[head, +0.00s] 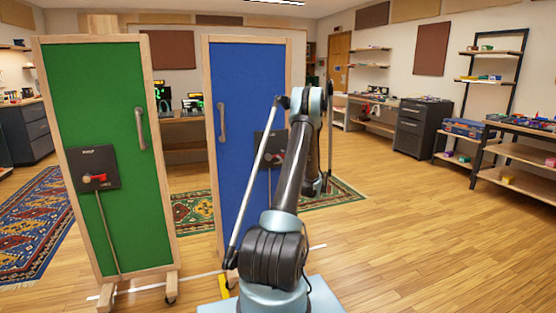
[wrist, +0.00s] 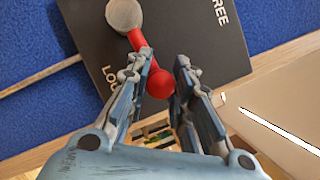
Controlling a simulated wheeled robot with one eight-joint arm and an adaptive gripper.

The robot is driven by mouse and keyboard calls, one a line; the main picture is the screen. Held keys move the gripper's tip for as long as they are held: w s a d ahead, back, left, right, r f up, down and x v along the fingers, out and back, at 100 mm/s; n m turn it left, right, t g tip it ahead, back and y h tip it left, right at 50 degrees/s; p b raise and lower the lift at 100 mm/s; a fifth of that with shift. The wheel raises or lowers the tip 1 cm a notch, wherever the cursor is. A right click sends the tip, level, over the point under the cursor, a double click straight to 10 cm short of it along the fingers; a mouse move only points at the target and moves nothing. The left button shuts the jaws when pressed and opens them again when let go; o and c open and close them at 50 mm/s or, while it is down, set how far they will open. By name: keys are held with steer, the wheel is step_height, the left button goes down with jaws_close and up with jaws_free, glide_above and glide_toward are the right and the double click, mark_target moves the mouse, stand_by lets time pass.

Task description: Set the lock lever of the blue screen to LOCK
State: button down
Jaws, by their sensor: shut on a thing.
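The blue screen (head: 240,100) stands in a wooden frame on the head view's middle, with a grey handle and a black lock plate (head: 262,140) partly hidden behind my arm. In the wrist view the black plate (wrist: 188,40) reads FREE at upper right and LOCK, partly covered, at lower left. The red lock lever (wrist: 142,42) runs from a grey round pivot down to a round red knob between the two labels. My gripper (wrist: 161,68) is shut on the lever, its fingers either side of the knob end. In the head view my gripper is hidden.
A green screen (head: 95,120) with a similar plate and red lever (head: 94,180) stands to the left. Rugs lie behind and left. Shelves and a dark cabinet (head: 420,130) stand at right; the right floor is clear.

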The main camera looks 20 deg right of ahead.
steer(key=shift+w+a, duration=0.15)
steer(key=c, duration=1.4)
jaws_free()
steer(key=shift+f, duration=0.15)
steer(key=v, duration=1.2)
